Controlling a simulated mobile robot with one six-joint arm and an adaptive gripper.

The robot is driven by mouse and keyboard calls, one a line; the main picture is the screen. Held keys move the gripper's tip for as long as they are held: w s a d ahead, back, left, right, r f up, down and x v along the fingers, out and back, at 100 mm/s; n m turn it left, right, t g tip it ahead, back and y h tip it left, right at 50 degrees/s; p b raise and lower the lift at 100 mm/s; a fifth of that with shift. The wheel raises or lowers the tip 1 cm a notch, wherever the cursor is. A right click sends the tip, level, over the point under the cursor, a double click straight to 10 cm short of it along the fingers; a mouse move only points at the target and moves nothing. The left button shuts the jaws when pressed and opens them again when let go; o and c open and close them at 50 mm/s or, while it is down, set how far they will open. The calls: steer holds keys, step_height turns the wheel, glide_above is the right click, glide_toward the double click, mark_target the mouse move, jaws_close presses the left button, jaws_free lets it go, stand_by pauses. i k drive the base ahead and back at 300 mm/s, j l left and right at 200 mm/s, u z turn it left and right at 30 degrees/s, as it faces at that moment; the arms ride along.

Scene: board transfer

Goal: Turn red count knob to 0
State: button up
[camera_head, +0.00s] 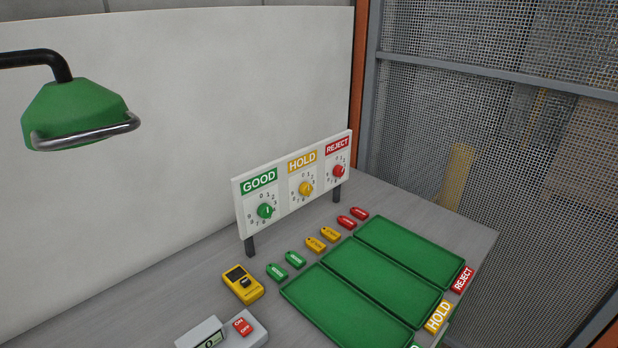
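The red count knob (339,171) is on the right panel of a white upright board, under the red REJECT label (337,146). Small numbers ring it, but they are too small to tell which one it points at. A yellow knob (306,189) sits under HOLD in the middle, and a green knob (265,211) sits under GOOD at the left. The board (285,208) stands on two dark legs at the back of the grey table. My gripper is not in this view, and nothing touches the knobs.
Green trays (384,257) lie in front of the board, with green, yellow and red tags (347,222) between. A yellow meter (243,284) and an ON/OFF switch box (256,331) are front left. A green lamp (75,108) hangs upper left. Mesh (480,120) closes the right side.

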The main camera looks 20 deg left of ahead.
mark_target(339, 171)
steer(key=i+l, duration=0.15)
steer(key=u, duration=0.4)
steer(key=i+l+u, duration=0.1)
steer(key=u, duration=0.3)
steer(key=i+l+u, duration=0.1)
steer(key=u, duration=0.3)
steer(key=l+u, duration=0.1)
steer(key=u, duration=0.3)
